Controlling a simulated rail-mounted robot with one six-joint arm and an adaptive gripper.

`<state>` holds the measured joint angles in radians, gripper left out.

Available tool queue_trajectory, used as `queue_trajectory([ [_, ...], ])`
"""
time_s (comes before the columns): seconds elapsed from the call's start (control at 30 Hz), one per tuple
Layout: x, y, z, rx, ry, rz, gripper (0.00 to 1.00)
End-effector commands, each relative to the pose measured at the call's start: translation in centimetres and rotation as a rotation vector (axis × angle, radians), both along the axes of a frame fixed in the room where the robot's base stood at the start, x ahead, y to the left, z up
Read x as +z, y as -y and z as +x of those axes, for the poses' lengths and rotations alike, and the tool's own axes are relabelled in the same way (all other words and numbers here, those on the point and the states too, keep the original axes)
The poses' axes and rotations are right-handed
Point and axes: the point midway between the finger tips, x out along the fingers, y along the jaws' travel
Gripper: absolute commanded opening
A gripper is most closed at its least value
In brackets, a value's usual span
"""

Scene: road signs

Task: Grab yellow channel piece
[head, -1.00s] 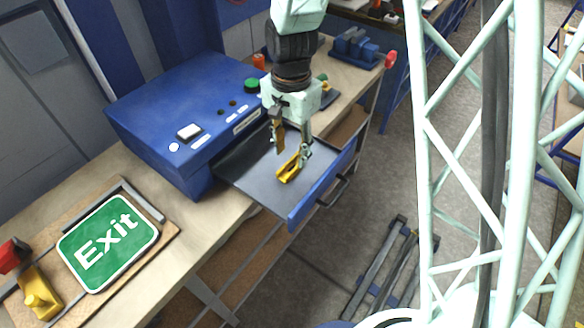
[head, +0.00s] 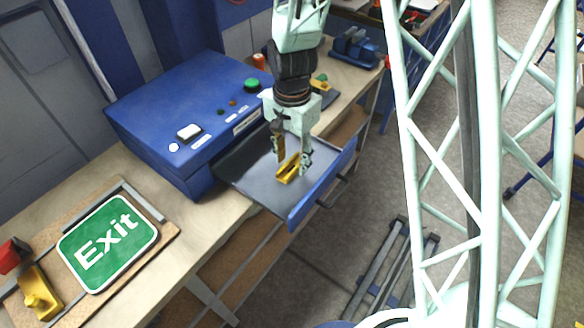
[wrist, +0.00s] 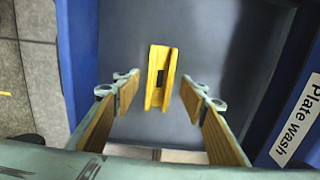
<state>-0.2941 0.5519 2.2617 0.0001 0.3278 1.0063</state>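The yellow channel piece (head: 289,168) lies on the dark floor of the open drawer (head: 245,172) of the blue machine. In the wrist view the channel piece (wrist: 161,77) lies between and slightly beyond the fingertips, its long side running up the picture. My gripper (head: 292,160) is over the drawer, pointing down, with its fingers apart. In the wrist view my gripper (wrist: 160,90) is open and empty, with a gap on each side of the piece. The fingers hide a little of the piece in the head view.
The blue machine (head: 180,110) stands behind the drawer, with a "Plate Wash" label (wrist: 297,118) in the wrist view. The drawer's blue front wall (head: 322,188) bounds the space. A green Exit sign (head: 108,242) lies on a board at left.

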Motion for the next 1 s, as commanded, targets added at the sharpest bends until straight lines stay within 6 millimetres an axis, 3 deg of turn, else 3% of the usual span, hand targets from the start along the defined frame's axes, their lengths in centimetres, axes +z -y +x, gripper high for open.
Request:
queue_trajectory([
  [0.2,-1.13,-0.01,-0.02,0.000,0.000,0.000,0.39],
  [0.8,-1.23,0.00,-0.03,0.000,0.000,0.000,0.39],
  [1.0,-1.23,0.00,-0.03,0.000,0.000,0.000,0.23],
])
